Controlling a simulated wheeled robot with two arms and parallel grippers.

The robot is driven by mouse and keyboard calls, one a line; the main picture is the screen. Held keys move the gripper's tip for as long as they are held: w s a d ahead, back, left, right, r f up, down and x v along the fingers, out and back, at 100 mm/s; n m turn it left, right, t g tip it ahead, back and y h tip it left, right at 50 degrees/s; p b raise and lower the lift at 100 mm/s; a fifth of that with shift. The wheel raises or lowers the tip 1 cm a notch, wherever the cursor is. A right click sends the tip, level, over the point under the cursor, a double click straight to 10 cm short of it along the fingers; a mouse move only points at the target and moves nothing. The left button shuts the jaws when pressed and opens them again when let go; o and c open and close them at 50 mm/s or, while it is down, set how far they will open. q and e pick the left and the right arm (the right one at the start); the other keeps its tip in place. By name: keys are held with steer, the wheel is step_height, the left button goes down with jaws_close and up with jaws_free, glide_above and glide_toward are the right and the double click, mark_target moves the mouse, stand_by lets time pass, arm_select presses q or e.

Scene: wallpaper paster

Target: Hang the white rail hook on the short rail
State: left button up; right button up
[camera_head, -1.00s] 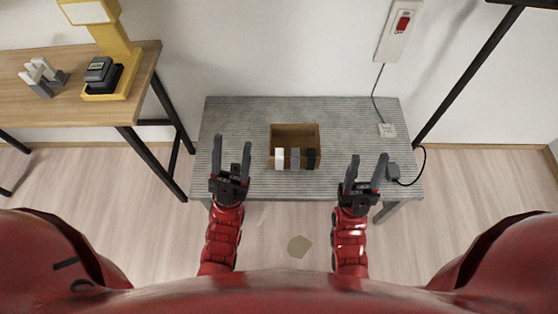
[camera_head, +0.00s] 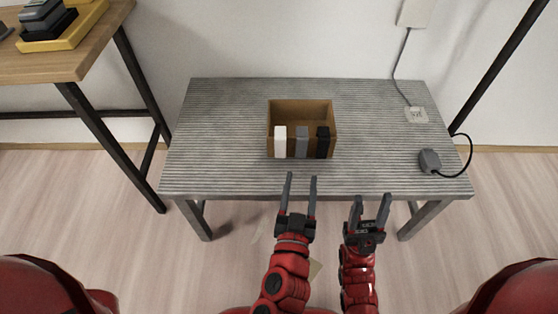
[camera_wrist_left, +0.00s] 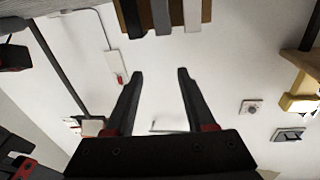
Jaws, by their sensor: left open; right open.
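The white rail hook (camera_head: 281,141) stands at the left end of a row at the front of a brown open box (camera_head: 302,110) on the grey table. A grey hook (camera_head: 302,141) and a black hook (camera_head: 323,141) are beside it. My left gripper (camera_head: 300,180) is open and empty, in front of the box and apart from the hooks. The left wrist view shows its open fingers (camera_wrist_left: 161,76) and the white hook (camera_wrist_left: 191,15) at the top. My right gripper (camera_head: 371,203) is open and empty near the table's front edge. I cannot make out the short rail for certain.
The ridged grey table (camera_head: 220,130) is clear left of the box. A grey plug (camera_head: 430,161) with a black cable lies at its right. A wooden table (camera_head: 60,60) with a yellow stand (camera_head: 75,28) is at upper left.

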arm_select(q)
steer(key=a+f+n+y+b, duration=0.1)
steer(key=a+f+n+y, duration=0.1)
steer(key=a+f, duration=0.15)
steer(key=p, duration=0.1)
glide_toward(280, 140)
steer(key=w, duration=0.5)
steer(key=shift+y, duration=0.4)
steer(key=w, duration=0.7)
steer(key=shift+w+d, duration=0.1)
steer(key=shift+d, duration=0.15)
steer(key=shift+c, duration=0.2)
jaws_close()
